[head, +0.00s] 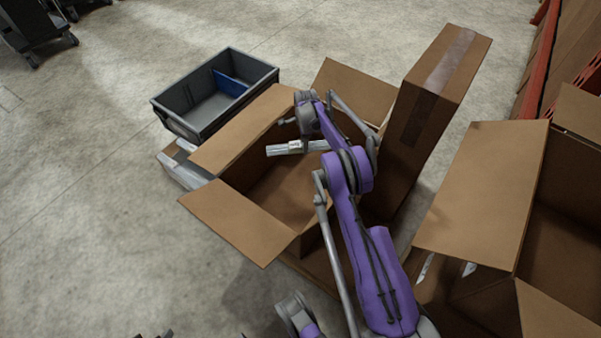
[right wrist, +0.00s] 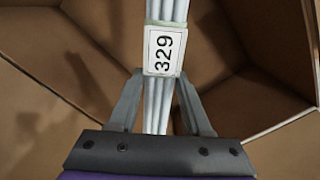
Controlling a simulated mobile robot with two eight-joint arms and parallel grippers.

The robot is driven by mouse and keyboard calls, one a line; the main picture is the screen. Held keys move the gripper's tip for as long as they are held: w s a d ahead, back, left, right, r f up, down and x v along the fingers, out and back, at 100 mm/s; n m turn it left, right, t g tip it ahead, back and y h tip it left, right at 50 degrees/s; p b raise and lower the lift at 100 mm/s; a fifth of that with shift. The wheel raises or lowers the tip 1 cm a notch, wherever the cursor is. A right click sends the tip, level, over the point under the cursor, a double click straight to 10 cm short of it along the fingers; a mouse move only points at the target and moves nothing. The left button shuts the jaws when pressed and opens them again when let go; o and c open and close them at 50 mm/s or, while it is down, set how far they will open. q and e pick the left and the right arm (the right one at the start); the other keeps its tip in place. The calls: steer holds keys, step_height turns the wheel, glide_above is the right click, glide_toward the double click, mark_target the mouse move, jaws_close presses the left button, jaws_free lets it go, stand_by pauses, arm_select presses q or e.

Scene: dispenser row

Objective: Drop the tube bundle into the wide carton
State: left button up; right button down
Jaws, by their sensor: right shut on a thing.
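The tube bundle (head: 282,149) is a set of pale, thin tubes with a white label band. My right gripper (head: 302,141) is shut on it and holds it roughly level above an open brown carton (head: 238,222). In the right wrist view the bundle (right wrist: 155,112) runs between the two grey fingers of my right gripper (right wrist: 160,78), and its label reads 329. The carton's flaps are spread, and my right arm hides part of its inside. Brown carton walls surround the bundle in the wrist view. I do not see my left gripper clearly.
A tall closed carton (head: 428,110) stands just right of the open carton. Another open carton (head: 484,195) is at the right. A grey bin (head: 190,122) with a blue divider stands behind left. The floor (head: 90,200) at left is clear.

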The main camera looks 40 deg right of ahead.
steer(key=shift+f+b, duration=0.45)
steer(key=shift+f, duration=1.55)
steer(key=shift+c, duration=1.3)
jaws_free()
step_height(320, 180, up, 11)
steer(key=shift+f+p, duration=0.15)
steer(key=shift+p, duration=0.75)
